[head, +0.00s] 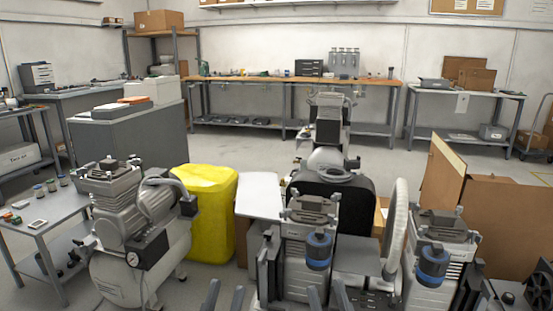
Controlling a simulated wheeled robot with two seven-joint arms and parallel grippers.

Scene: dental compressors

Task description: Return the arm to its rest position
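My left gripper (226,290) shows only as two grey fingertips at the bottom edge, left of centre. The fingers stand apart with nothing seen between them. My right gripper (327,291) shows as two similar fingertips at the bottom edge, right of centre, in front of a compressor. They are also apart, and no held object shows. The rest of both arms is below the picture, so their pose is hidden.
A compressor (127,220) stands at left beside a small side table (50,222). Twin-motor compressors (300,240) with blue filters crowd the front right. Open floor lies before the back workbench (240,79).

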